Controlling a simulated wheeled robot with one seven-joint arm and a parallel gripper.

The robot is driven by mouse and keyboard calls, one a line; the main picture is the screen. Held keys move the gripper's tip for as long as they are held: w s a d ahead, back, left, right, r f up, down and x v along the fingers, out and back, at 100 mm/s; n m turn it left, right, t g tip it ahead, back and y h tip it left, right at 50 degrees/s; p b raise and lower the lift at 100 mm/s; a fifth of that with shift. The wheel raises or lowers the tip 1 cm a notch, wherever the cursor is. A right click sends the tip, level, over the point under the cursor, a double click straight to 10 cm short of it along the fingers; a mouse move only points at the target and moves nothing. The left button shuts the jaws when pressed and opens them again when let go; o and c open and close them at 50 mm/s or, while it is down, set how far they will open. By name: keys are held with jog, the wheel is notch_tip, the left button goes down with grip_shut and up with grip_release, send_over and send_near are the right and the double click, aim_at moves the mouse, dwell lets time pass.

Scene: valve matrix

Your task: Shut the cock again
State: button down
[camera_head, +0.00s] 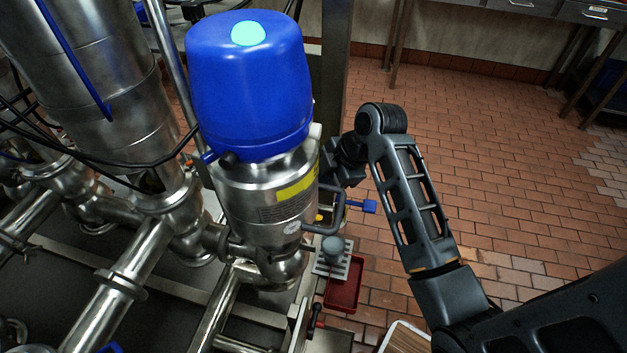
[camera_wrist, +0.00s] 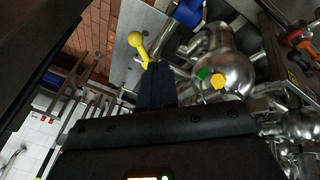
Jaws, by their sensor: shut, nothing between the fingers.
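In the wrist view a yellow lever with a round knob (camera_wrist: 137,42) sits just beyond my gripper (camera_wrist: 158,68). The lever's lower end meets the fingertips in the picture; I cannot tell whether they touch. The fingers are shut together with nothing between them. In the head view my gripper is mostly hidden behind the steel valve body (camera_head: 265,200) with the blue cap (camera_head: 248,85). A small blue handle (camera_head: 369,206) sticks out to the right below my wrist. Which handle belongs to the cock is not clear.
A grey knob (camera_head: 334,246) stands on a slotted plate, above a red tray (camera_head: 346,290). A black lever with a red part (camera_head: 316,318) is lower down. Steel pipes (camera_head: 115,290) crowd the left. The brick floor (camera_head: 510,170) is open on the right.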

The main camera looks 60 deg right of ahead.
jog(key=shift+w+d+f, duration=0.25)
jog(key=shift+w+f, duration=0.4)
jog(key=shift+w+d+f, duration=0.2)
jog(key=shift+w+f, duration=0.4)
jog(key=shift+f, duration=0.1)
jog(key=shift+w+d+f, duration=0.25)
jog(key=shift+w+f, duration=0.4)
jog(key=shift+w+d+n+y, duration=0.3)
jog(key=shift+n+y, duration=0.1)
jog(key=shift+n, duration=0.3)
jog(key=shift+w+d, duration=0.1)
jog(key=shift+w, duration=0.05)
jog(key=shift+w+d, duration=0.5)
jog(key=shift+w, duration=0.4)
jog(key=shift+w+d, duration=0.15)
jog(key=shift+w, duration=0.4)
jog(key=shift+w+f, duration=0.1)
jog(key=shift+w, duration=0.1)
jog(key=shift+s+p, duration=0.1)
jog(key=shift+p, duration=0.25)
